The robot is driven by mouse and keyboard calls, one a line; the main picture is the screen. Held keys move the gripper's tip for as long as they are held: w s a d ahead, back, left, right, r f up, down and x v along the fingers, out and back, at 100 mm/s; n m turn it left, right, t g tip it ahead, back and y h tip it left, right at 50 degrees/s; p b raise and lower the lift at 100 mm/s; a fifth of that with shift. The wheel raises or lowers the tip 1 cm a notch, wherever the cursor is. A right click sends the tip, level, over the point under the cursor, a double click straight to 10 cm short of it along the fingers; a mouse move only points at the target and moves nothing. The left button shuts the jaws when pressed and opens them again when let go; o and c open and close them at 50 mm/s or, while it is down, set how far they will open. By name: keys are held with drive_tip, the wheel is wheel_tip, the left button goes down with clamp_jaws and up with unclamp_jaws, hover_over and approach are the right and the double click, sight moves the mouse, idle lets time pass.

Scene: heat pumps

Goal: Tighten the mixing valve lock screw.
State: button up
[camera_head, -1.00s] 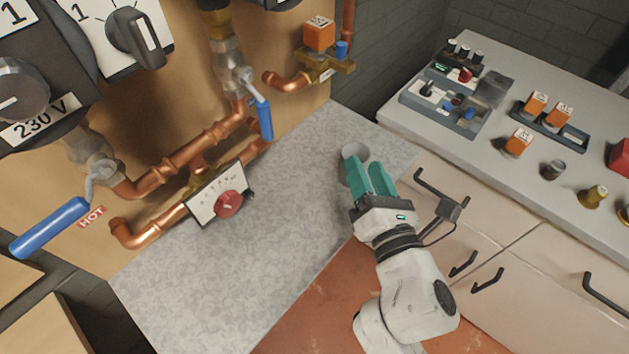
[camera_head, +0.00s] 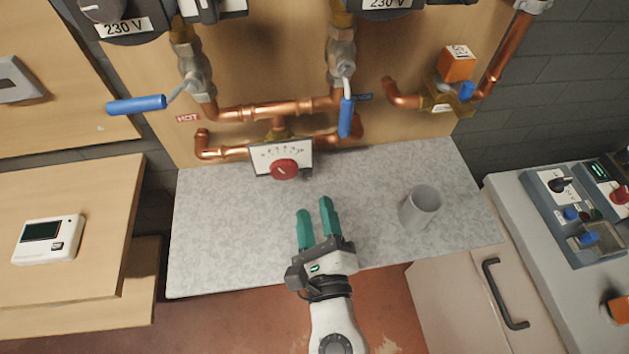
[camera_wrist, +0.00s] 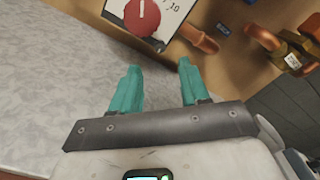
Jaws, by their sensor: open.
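The mixing valve has a red round knob (camera_head: 285,169) in front of a white scale plate (camera_head: 268,154). It sits on the copper pipes above the grey countertop. The knob also shows at the top of the wrist view (camera_wrist: 142,16), with a white pointer line, beyond my fingertips.
A grey cup (camera_head: 421,208) stands on the countertop (camera_head: 220,235) right of my gripper. A blue-handled lever (camera_head: 346,118) hangs right of the valve, and another blue lever (camera_head: 136,105) is at the left. An orange-capped valve (camera_head: 457,64) is at upper right. The counter left of my gripper is clear.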

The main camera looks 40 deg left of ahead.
sight(308, 176)
drive_tip(key=x, duration=0.6)
drive_tip(key=shift+w+a, duration=0.25)
drive_tip(key=shift+a, duration=0.05)
drive_tip(key=shift+c, duration=0.2)
clamp_jaws()
